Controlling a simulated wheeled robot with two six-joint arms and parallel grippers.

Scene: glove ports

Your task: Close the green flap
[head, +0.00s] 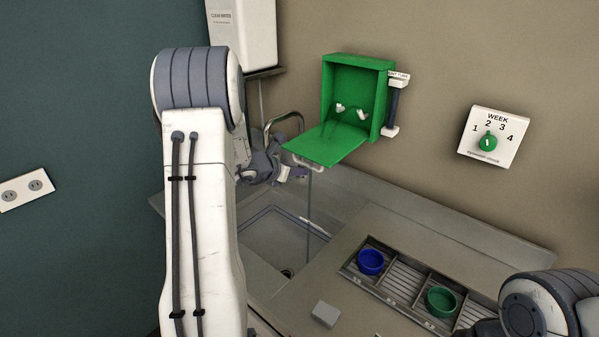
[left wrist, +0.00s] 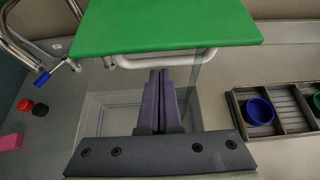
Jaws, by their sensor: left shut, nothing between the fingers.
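The green flap (head: 327,144) hangs open from the lower edge of a green wall box (head: 357,84), sticking out roughly level toward me. Two white hooks show inside the box. In the left wrist view the flap (left wrist: 165,25) spans the top of the picture, with a white bar (left wrist: 150,60) under its front edge. My left gripper (head: 299,172) is shut and empty, close to the flap's front edge and a little below it; the left wrist view shows its closed fingers (left wrist: 160,73) pointing toward the white bar. I cannot tell whether they touch. My right gripper is out of view.
A sink (head: 283,240) with a faucet (head: 284,118) lies below the flap. A divided tray (head: 400,283) holds a blue bowl (head: 370,262) and a green bowl (head: 441,301). A grey block (head: 325,314) lies on the counter. A week dial (head: 492,137) is on the wall at right.

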